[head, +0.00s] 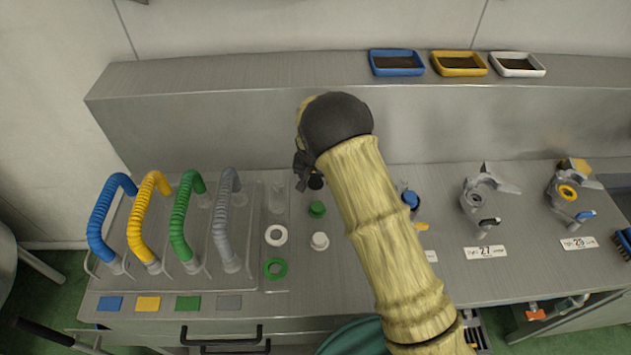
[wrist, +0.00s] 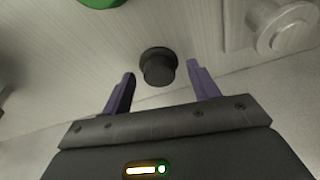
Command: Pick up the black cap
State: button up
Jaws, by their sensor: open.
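The black cap (wrist: 158,66) stands on the grey metal bench top in the wrist view, between and just beyond my two fingertips. My gripper (wrist: 160,78) is open, with one purple-grey finger on each side of the cap and a visible gap on both sides. In the head view a small part of the black cap (head: 316,182) shows beside my arm's dark wrist. My gripper (head: 303,172) is mostly hidden there behind the wrist and arm.
A green cap (head: 317,209), a white cap (head: 320,241), a white ring (head: 276,235) and a green ring (head: 275,269) lie close by. Coloured hoses (head: 182,225) stand at left. Valve fittings (head: 487,200) stand at right. Three trays (head: 459,73) sit on the back ledge.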

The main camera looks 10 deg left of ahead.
aim_at(315, 179)
jog(key=shift+c, duration=0.2)
jog(key=c, duration=1)
notch_tip(315, 179, up, 10)
jog(key=shift+b, duration=1.05)
